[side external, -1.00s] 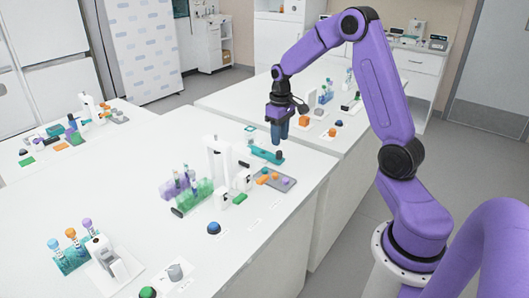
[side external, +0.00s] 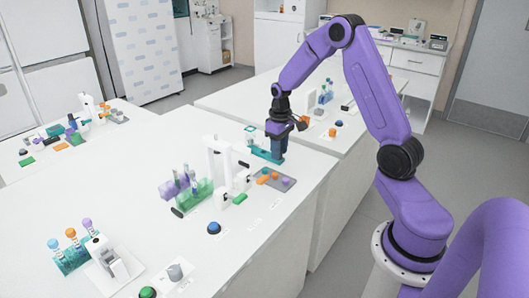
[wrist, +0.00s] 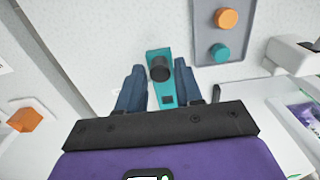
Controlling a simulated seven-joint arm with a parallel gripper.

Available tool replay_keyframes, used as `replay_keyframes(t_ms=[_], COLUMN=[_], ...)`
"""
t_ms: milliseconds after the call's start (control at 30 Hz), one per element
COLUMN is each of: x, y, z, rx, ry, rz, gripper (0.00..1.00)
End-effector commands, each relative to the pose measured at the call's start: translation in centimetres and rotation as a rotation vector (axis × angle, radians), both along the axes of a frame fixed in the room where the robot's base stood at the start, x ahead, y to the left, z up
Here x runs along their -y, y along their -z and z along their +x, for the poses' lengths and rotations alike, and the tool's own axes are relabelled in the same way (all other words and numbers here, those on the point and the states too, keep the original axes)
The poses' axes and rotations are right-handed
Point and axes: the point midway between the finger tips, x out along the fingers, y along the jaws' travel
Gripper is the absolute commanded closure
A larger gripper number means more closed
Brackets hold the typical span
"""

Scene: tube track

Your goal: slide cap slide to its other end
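The cap slide is a teal track (side external: 259,152) lying on the bench, with a dark round cap (wrist: 159,70) on it. In the wrist view the teal track (wrist: 167,99) runs up the picture between my fingers. My gripper (wrist: 160,68) is open, with one blue finger on each side of the cap and visible gaps between. In the side view my gripper (side external: 277,154) is low over the track's right end and hides the cap. I cannot tell whether the fingertips touch the bench.
A white upright stand (side external: 217,158) and a tube rack (side external: 200,190) stand to the left. An orange block (wrist: 25,119) shows at the left of the wrist view.

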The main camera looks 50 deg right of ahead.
Motion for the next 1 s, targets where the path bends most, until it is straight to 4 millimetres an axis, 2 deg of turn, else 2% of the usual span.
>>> replay_keyframes(t_ms=[200, 233, 300, 333, 567, 1000], x=[0.0, 0.0, 0.0, 0.0, 0.0, 0.0], y=[0.0, 0.0, 0.0, 0.0, 0.0, 0.0], z=[0.0, 0.0, 0.0, 0.0, 0.2, 2.5], rx=[0.000, 0.000, 0.000, 0.000, 0.000, 0.001], ry=[0.000, 0.000, 0.000, 0.000, 0.000, 0.000], rz=[0.000, 0.000, 0.000, 0.000, 0.000, 0.000], gripper=[0.65, 0.68, 0.91, 0.98, 0.98, 0.98])
